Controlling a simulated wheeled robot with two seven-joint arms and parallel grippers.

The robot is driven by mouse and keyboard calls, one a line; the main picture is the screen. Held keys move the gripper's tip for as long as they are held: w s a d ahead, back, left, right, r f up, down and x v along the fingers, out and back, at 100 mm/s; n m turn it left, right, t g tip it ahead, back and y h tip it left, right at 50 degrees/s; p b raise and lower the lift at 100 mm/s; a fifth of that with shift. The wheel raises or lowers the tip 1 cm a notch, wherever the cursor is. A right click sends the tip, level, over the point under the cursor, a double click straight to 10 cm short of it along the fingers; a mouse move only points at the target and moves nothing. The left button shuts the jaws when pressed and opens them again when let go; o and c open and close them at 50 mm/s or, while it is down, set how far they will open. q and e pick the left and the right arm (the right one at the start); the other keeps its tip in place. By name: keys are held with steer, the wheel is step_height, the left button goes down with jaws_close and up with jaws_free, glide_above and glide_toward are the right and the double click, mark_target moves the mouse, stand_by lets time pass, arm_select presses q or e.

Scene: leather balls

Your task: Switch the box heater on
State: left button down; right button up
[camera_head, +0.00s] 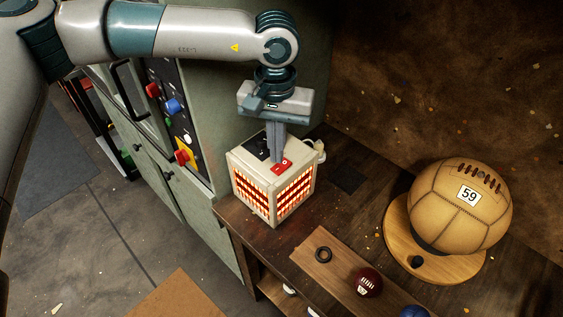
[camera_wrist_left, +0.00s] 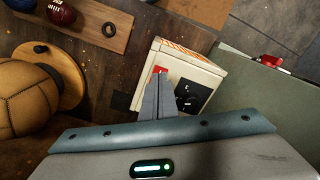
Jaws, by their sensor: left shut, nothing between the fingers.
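The box heater (camera_head: 273,183) is a cream cube on the dark wooden bench, with orange-red glowing bars behind grilles on its two visible sides. On its top are a red rocker switch (camera_head: 282,166) and a black dial panel (camera_head: 257,146). My left gripper (camera_head: 277,157) is shut and empty, pointing down with its fingertips at the heater's top beside the red switch. In the left wrist view the fingers (camera_wrist_left: 157,80) partly cover the red switch; whether they touch it I cannot tell. My right gripper is not in view.
A tan leather ball (camera_head: 460,225) marked 59 sits on a round wooden stand (camera_head: 398,245) to the right. A wooden board (camera_head: 335,270) holds a black ring (camera_head: 323,254) and a dark red ball (camera_head: 368,282). A green cabinet (camera_head: 220,225) with colored knobs stands left of the heater.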

mark_target(277, 169)
arm_select(q)
steer(key=shift+r+p, duration=0.35)
steer(key=shift+r, duration=1.65)
steer(key=shift+f, duration=0.1)
